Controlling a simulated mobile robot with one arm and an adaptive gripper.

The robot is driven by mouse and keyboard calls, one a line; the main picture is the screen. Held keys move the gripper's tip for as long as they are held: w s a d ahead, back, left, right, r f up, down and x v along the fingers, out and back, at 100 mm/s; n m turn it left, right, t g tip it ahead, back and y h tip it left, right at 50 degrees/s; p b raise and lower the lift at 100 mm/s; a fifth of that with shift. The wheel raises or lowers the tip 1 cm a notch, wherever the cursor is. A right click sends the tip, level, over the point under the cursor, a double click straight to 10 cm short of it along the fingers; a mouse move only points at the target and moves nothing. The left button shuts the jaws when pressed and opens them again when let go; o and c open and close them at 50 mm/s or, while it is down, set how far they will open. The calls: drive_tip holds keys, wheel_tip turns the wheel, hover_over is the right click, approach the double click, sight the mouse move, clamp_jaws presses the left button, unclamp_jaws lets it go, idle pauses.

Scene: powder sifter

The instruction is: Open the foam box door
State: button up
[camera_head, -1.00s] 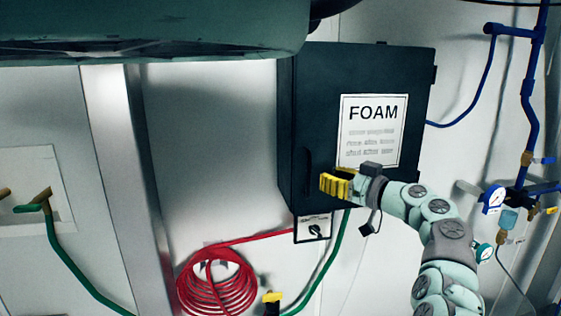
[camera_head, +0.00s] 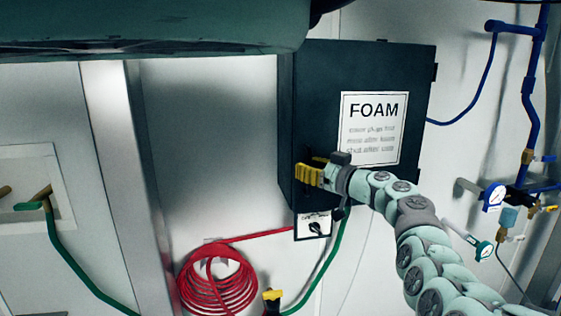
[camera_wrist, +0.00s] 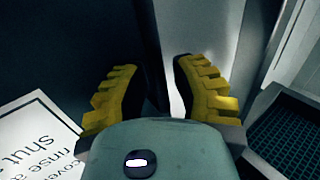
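The foam box (camera_head: 390,65) is a dark wall cabinet with a white FOAM label (camera_head: 373,129) on its front door. The door looks shut. My gripper (camera_head: 300,173), with yellow ribbed fingers, is at the lower left of the door, over the spot where the dark handle is; the handle is hidden in the head view. In the wrist view my gripper (camera_wrist: 160,90) is open, its fingers spread apart. A dark upright strip (camera_wrist: 151,45) shows between them, with paler surface to its right. I cannot tell whether the strip is the handle or the box edge, or whether a finger touches it.
A small switch plate (camera_head: 313,227) hangs below the box. A red coiled hose (camera_head: 217,285) and a green hose (camera_head: 325,265) are below left. Blue pipes with gauges (camera_head: 494,197) stand at the right. Bare wall lies left of the box.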

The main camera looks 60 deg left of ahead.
drive_tip(key=shift+o, duration=0.2)
clamp_jaws()
drive_tip(key=shift+d+f, duration=0.1)
drive_tip(key=shift+d, duration=0.05)
